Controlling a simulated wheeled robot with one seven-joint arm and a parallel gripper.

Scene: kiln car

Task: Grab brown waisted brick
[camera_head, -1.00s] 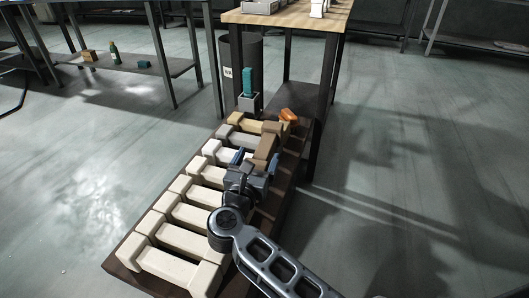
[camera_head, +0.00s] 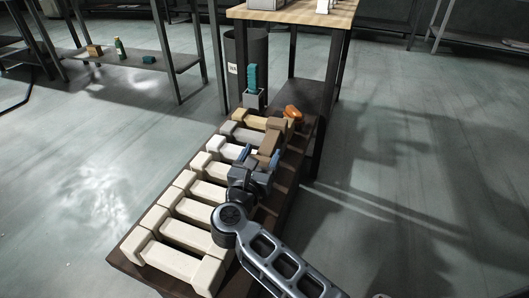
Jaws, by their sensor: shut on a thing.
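The brown waisted brick (camera_head: 269,143) is near the far right part of the dark board, lengthwise, among pale bricks. My gripper (camera_head: 259,156) reaches it from the near side, with blue fingertips either side of the brick's near end. The gripper is shut on it. The near end of the brick is partly hidden by the gripper. I cannot tell whether the brick is clear of the board.
Several cream waisted bricks (camera_head: 180,262) lie in a row on the dark board (camera_head: 122,266). A tan brick (camera_head: 255,120) and an orange object (camera_head: 293,111) lie at its far end. A teal item in a grey block (camera_head: 254,98) stands just beyond, near a wooden-topped table (camera_head: 300,14).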

